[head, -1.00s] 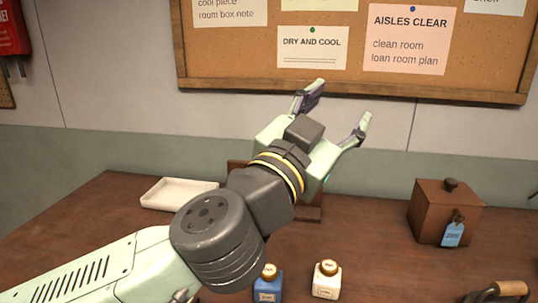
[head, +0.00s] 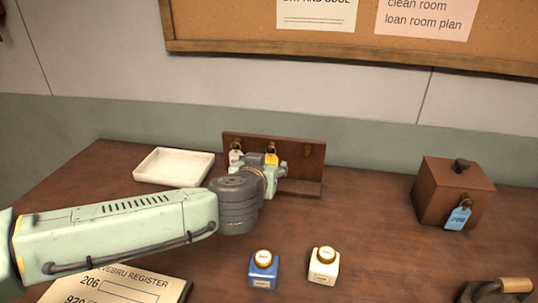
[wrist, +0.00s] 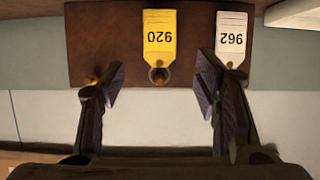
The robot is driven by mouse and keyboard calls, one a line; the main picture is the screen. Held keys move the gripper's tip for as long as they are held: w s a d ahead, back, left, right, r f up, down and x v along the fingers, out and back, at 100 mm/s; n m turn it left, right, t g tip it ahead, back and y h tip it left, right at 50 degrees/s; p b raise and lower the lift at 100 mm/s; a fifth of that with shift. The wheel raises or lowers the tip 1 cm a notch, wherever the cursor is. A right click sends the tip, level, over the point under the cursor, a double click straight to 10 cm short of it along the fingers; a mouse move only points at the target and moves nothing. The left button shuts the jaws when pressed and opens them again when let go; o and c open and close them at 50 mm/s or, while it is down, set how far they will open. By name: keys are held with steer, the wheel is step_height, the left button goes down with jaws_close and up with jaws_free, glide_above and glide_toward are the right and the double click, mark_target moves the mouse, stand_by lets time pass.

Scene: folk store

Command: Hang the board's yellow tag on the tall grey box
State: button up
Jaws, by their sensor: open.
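The yellow tag (head: 271,158), marked 920, hangs by its ring on the small brown hook board (head: 313,158) at the back of the counter. It also shows in the wrist view (wrist: 160,35), upside down. My gripper (wrist: 160,78) is open and empty, facing the board, with one finger on each side of the yellow tag's ring. In the head view my gripper (head: 278,170) is in front of the board and partly covers it. A white tag (wrist: 231,38), marked 962, hangs beside the yellow one, close to the right finger. No tall grey box is in view.
A brown lidded box (head: 452,192) with a blue tag (head: 458,217) stands at the right. A white tray (head: 174,167) lies left of the board. A blue bottle (head: 263,271) and a white bottle (head: 324,267) stand in front. A register sheet (head: 125,287) lies at the front left.

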mark_target(270, 158)
steer(key=x, duration=0.5)
steer(key=shift+w+d+f, duration=0.1)
steer(key=shift+w+f, duration=0.1)
steer(key=shift+w, duration=0.1)
steer(key=shift+c, duration=0.2)
steer(key=c, duration=1.2)
steer(key=shift+r+p, duration=0.4)
steer(key=shift+p, duration=0.25)
steer(key=shift+s, duration=0.4)
steer(key=shift+s, duration=0.65)
steer(key=shift+a, duration=0.25)
